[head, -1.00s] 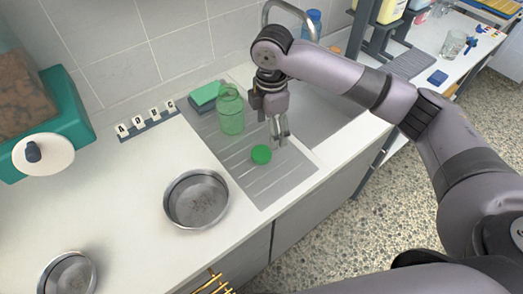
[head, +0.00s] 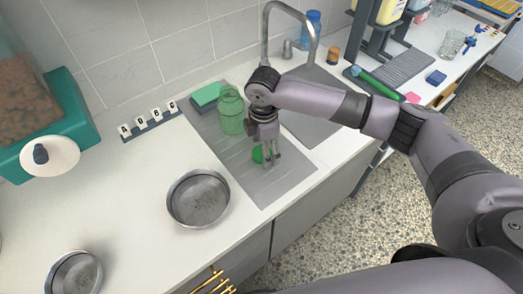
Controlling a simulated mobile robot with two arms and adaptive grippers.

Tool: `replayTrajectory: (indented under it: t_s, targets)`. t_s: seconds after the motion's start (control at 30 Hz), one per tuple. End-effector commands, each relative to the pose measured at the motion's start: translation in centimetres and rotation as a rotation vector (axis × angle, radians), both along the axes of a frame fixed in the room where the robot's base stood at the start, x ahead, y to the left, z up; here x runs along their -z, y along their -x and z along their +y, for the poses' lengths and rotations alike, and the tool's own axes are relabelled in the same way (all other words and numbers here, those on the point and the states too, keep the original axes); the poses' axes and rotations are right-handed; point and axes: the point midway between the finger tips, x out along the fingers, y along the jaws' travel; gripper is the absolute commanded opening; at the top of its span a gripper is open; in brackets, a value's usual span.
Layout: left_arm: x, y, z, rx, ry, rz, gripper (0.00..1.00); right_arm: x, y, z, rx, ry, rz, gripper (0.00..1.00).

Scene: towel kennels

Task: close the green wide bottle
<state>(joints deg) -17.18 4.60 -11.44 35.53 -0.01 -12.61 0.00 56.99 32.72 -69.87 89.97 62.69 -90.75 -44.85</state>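The green wide bottle (head: 231,112) is see-through and stands upright, with no lid on its top, on the grey drainboard beside the sink. A round green lid (head: 257,154) lies flat on the drainboard in front of it. My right gripper (head: 270,158) points down at the lid, its fingers looking apart. The fingers overlap the lid's right side in the picture, and I cannot tell whether they touch it. My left gripper is not in view.
A green sponge (head: 207,95) lies left of the bottle. The sink tap (head: 266,35) rises behind my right arm. A metal bowl (head: 198,198) stands on the counter (head: 125,215) left of the drainboard, with free counter around it.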

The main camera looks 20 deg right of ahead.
Motion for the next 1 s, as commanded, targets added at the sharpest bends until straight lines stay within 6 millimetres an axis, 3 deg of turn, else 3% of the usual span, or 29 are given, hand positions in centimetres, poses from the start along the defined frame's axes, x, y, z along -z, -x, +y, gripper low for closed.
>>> replayTrajectory:
  t_s: [0.4, 0.9, 1.0]
  targets:
    - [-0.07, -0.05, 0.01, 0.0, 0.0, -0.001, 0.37, 0.56, 0.01, 0.03, -0.002, -0.001, -0.001, 0.7]
    - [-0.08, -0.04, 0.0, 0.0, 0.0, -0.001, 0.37, 0.54, 0.0, 0.02, -0.001, -0.001, -0.001, 0.38]
    - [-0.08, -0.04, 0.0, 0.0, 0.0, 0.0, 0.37, 0.54, 0.0, 0.02, -0.001, -0.001, -0.001, 0.38]
